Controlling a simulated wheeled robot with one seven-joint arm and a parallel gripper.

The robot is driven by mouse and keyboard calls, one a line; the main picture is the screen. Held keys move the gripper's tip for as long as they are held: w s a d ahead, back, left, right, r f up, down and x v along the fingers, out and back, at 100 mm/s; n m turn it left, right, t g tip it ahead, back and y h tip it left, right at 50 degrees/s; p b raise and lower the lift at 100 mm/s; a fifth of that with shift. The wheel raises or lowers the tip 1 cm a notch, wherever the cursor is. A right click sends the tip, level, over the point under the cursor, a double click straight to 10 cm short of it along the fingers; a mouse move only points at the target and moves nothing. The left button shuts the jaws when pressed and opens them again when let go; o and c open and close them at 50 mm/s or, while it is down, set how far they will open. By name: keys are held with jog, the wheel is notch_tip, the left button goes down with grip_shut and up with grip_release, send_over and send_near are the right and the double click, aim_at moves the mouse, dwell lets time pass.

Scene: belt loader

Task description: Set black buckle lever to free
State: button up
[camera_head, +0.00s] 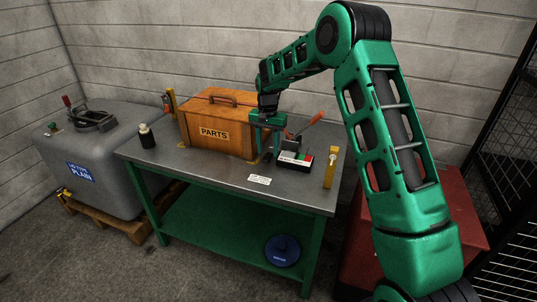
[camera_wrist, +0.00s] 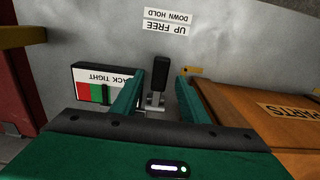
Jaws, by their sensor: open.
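The black buckle lever (camera_wrist: 160,73) shows in the wrist view, on a small metal bracket (camera_wrist: 153,103). It points toward the printed labels; I cannot tell from this view alone whether it is up or down. A label reading "UP FREE" (camera_wrist: 171,27) and "DOWN HOLD" lies on the bench beyond it. My gripper (camera_wrist: 158,88) is open, with one green finger on each side of the lever and visible gaps between. In the head view my gripper (camera_head: 267,148) is low at the front right of the parts box, and the lever is hard to make out there.
The wooden parts box (camera_head: 212,136) stands close beside my gripper. A slack/tight indicator (camera_wrist: 90,75) sits on the other side. An orange-handled lever (camera_head: 309,123) and a yellow post (camera_head: 330,168) stand to the right on the metal bench (camera_head: 220,172). The bench front is mostly clear.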

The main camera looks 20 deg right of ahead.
aim_at(270, 155)
jog(key=shift+f, duration=1.25)
jog(key=shift+c, duration=0.6)
